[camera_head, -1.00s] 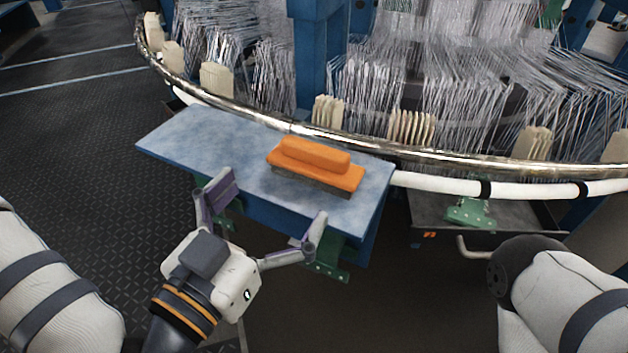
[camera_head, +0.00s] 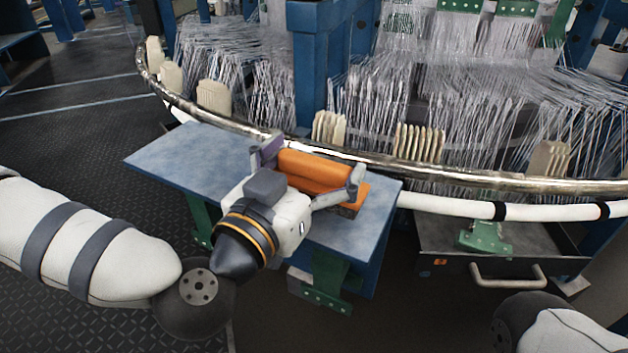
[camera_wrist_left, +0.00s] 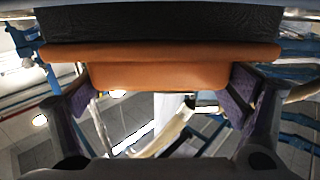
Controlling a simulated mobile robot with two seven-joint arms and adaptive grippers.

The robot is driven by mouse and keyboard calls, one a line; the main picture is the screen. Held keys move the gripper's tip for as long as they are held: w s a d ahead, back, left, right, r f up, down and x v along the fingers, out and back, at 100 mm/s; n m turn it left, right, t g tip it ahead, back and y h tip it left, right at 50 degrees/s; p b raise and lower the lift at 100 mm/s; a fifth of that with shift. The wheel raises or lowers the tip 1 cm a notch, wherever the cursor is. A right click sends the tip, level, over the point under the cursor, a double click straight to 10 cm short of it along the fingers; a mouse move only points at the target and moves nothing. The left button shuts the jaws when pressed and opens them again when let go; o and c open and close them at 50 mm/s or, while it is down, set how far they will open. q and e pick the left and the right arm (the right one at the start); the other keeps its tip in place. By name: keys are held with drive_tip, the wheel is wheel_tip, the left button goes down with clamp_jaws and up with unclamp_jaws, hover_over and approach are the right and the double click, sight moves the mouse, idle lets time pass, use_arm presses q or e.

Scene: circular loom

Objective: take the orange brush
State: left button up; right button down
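The orange brush (camera_head: 315,171) lies on the blue shelf (camera_head: 190,158), orange handle up and dark bristles down. My left gripper (camera_head: 312,166) is open, with one finger near each end of the raised handle. In the left wrist view the brush (camera_wrist_left: 160,75) spans the upper middle. The left gripper's purple-padded fingers (camera_wrist_left: 160,100) stand beside the handle's two ends there; I cannot tell whether they touch it. The gripper hides part of the brush's near side in the head view. My right gripper is out of view; only part of the right arm shows at lower right.
The loom's shiny metal ring (camera_head: 390,164) curves close behind the brush, with a white tube (camera_head: 450,207) below it. Dense threads rise behind the ring. A dark drawer with a handle (camera_head: 508,277) is at right. The shelf's left part is bare.

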use_arm(q)
drive_tip(key=c, duration=0.4)
